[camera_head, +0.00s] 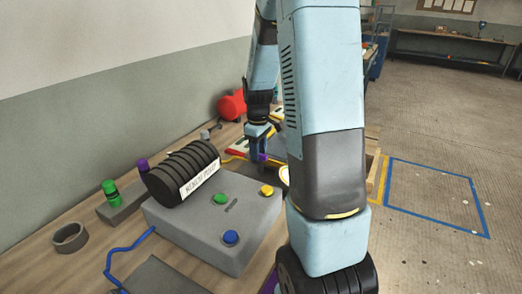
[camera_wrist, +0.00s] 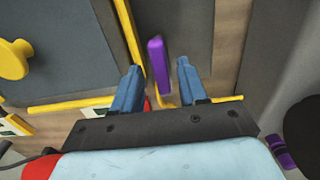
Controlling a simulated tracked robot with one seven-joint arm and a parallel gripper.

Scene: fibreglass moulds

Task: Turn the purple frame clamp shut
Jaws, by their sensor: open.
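The purple clamp (camera_wrist: 158,67) shows in the wrist view as an upright bar between the two fingers of my gripper (camera_wrist: 157,85), a little left of the middle of the gap. I see a gap on both sides of it, and my gripper is open. In the head view my gripper (camera_head: 260,138) is low over the bench behind the grey control box, with a small part of the purple clamp (camera_head: 262,157) just under it. My arm hides much of the area on the right.
The grey box (camera_head: 190,245) has green, yellow and blue buttons and a dark ribbed roll on top. A red cylinder (camera_head: 232,106) stands behind. A yellow knob (camera_wrist: 14,59) lies left in the wrist view. A second purple piece (camera_wrist: 281,150) is at lower right.

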